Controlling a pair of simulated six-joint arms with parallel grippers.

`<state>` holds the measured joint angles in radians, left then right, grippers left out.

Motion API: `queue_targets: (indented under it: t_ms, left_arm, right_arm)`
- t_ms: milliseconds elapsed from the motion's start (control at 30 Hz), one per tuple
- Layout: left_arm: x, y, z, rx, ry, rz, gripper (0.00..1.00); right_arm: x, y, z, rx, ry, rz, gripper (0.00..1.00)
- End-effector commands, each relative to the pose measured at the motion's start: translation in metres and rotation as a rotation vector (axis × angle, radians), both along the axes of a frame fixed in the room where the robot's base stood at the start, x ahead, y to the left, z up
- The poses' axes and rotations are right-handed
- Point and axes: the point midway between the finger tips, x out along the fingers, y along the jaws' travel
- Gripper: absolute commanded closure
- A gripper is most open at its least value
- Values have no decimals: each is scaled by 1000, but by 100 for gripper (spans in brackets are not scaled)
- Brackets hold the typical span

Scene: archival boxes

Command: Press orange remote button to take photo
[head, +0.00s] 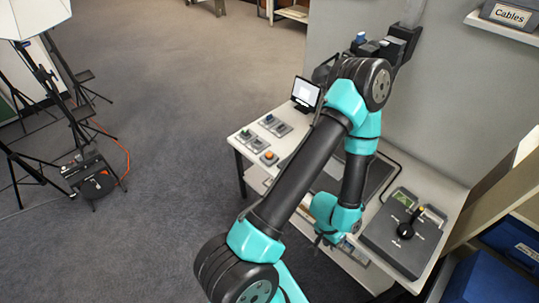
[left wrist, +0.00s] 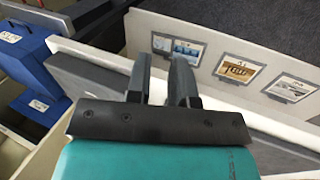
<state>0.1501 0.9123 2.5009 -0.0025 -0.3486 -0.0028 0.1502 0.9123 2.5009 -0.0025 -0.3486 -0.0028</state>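The orange button (head: 269,156) sits on a small grey box at the left front part of the white desk in the head view. My left gripper (head: 321,238) is at the desk's front edge, to the right of and below the orange button in the picture, and well apart from it. In the left wrist view my left gripper (left wrist: 161,80) has its two dark fingers apart with nothing between them. The orange button does not show in that view. My right gripper is not in view.
A grey console (head: 402,238) with a black knob is at right. My arm hides the desk's middle. Blue boxes (left wrist: 47,65) show beside the desk.

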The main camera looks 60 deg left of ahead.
Motion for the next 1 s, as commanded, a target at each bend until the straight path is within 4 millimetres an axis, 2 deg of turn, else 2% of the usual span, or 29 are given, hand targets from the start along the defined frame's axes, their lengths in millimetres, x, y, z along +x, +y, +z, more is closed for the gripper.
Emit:
queue_targets:
  t_ms: [33, 200, 1000]
  left_arm:
    - [0, 0, 0, 0, 0, 0, 84]
    - [0, 0, 0, 0, 0, 0, 100]
    - [0, 0, 0, 0, 0, 0, 100]
  right_arm:
    - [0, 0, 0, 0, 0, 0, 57]
    - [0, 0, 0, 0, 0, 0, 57]
    - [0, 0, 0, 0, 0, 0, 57]
